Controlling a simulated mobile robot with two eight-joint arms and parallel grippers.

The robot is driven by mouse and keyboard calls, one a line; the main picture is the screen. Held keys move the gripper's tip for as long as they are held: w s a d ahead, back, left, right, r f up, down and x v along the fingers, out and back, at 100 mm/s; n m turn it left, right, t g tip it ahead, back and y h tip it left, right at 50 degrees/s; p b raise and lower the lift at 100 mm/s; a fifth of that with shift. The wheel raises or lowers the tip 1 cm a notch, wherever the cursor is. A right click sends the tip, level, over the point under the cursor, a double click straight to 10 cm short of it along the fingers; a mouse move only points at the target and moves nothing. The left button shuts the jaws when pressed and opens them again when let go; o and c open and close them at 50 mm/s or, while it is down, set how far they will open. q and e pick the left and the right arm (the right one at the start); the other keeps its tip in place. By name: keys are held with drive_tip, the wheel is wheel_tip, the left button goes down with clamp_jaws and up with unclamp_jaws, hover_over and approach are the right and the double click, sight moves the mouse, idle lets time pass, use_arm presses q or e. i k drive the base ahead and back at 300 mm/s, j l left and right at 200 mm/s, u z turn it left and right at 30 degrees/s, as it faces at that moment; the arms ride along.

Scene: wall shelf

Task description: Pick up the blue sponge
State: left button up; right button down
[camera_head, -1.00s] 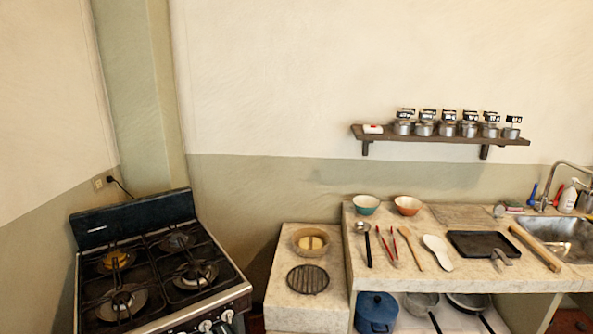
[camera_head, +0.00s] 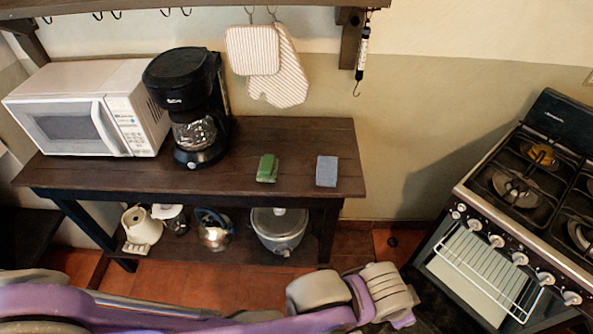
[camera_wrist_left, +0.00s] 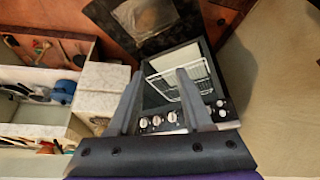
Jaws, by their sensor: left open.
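The blue sponge (camera_head: 327,171) lies flat near the right end of the dark wooden table (camera_head: 260,140) in the head view. A green sponge (camera_head: 267,168) lies to its left. My left arm crosses the bottom of the head view, well below and in front of the sponge. In the left wrist view, the two fingers of my left gripper (camera_wrist_left: 160,74) are apart with nothing between them. They point toward the stove, and the blue sponge is not in that view. My right gripper is not in view.
A coffee maker (camera_head: 188,105) and a white microwave (camera_head: 95,108) stand left of the sponges. Oven mitts (camera_head: 278,75) and a hanging scale (camera_head: 362,50) hang above. A rice cooker (camera_head: 280,229) sits on the lower shelf. The stove (camera_head: 510,215) stands right of the table.

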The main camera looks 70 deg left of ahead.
sight(327, 166)
drive_tip(key=u, duration=2.2)
drive_tip(key=z, duration=1.25)
drive_tip(key=k+j, duration=0.2)
drive_tip(key=k, duration=0.35)
drive_tip(key=k+j, duration=0.2)
drive_tip(key=k, duration=0.35)
drive_tip(key=k+j, duration=0.25)
drive_tip(key=k, duration=0.3)
